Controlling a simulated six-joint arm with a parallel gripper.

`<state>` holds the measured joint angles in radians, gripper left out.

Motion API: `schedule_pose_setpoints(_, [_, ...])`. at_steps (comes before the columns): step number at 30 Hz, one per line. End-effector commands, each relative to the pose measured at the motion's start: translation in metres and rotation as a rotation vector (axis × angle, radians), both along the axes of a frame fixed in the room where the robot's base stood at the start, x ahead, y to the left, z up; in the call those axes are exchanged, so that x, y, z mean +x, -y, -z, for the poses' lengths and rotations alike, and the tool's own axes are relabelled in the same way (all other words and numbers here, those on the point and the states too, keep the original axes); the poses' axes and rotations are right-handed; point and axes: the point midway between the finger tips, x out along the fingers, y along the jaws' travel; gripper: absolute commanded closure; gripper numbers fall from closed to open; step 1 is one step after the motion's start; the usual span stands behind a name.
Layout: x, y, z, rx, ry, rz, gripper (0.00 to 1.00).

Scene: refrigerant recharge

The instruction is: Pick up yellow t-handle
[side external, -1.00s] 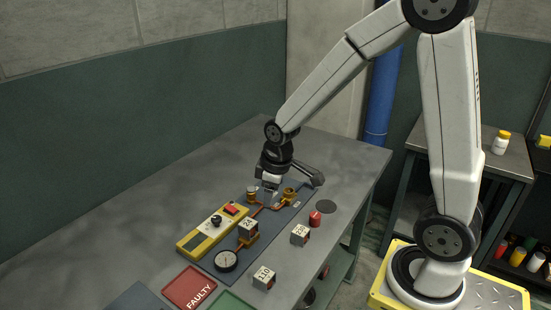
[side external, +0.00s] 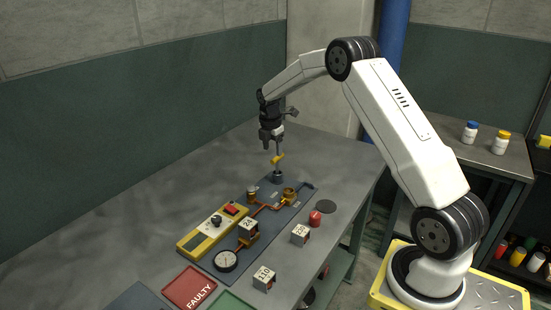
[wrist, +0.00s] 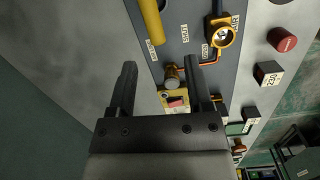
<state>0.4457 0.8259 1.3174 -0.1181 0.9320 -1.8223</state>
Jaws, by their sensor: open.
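The yellow t-handle (side external: 278,159) stands upright on a dark holder (side external: 277,177) at the far end of the blue-grey panel. My gripper (side external: 272,147) is just above it and slightly to the left, pointing down, open and empty. In the wrist view the t-handle is a thick yellow bar (wrist: 153,20) at the top edge, cut off by the frame. It lies beyond my open fingertips (wrist: 160,74), not between them. Contact cannot be seen.
The panel (side external: 268,187) carries copper pipes, a brass valve fitting (side external: 290,194), a gauge (side external: 226,260) and a yellow meter (side external: 211,231). Labelled blocks (side external: 264,278), a red cap (side external: 315,218) and the red FAULTY tray (side external: 190,287) lie nearby. The table is clear left of the panel.

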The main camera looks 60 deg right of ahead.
Motion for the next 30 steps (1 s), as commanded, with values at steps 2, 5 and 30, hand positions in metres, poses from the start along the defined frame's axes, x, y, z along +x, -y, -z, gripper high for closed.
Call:
schedule_pose_setpoints(2, [0.002, 0.014, 0.004, -0.003, -0.016, -0.049, 0.35])
schedule_pose_setpoints(5, [0.003, 0.024, 0.007, -0.006, -0.029, -0.096, 0.35])
schedule_pose_setpoints(30, [0.004, 0.032, 0.034, -0.007, -0.036, -0.126, 0.35])
